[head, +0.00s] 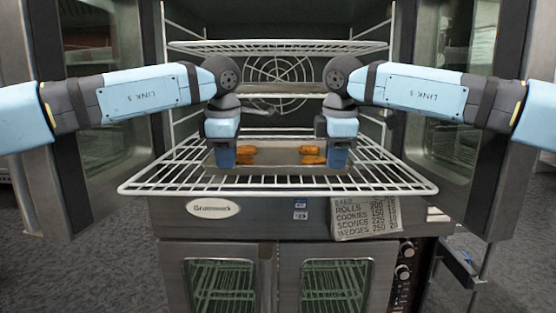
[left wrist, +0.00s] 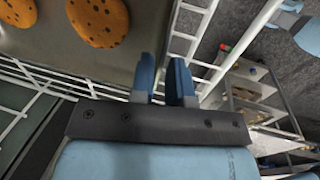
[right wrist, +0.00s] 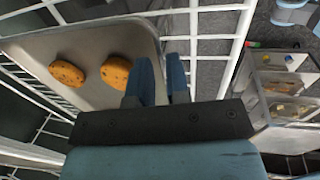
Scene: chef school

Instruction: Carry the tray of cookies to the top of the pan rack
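The tray (head: 278,157) is a flat grey metal pan with several orange-brown cookies (head: 312,155) on it. It lies on the pulled-out white wire rack of the open oven in the head view. My left gripper (left wrist: 166,80) straddles the tray's rim on the left side, one finger over the tray (left wrist: 140,30) and one outside. My right gripper (right wrist: 161,80) straddles the right side rim of the tray (right wrist: 105,35) in the same way. Both finger pairs are nearly together with the rim between them. The pan rack cannot be made out for certain.
The wire rack (head: 150,184) juts from the oven, with another rack (head: 280,46) above. Open oven doors (head: 110,130) stand on both sides. A shelved unit with bins (right wrist: 288,88) shows in the right wrist view. Carpet floor is clear at both lower sides.

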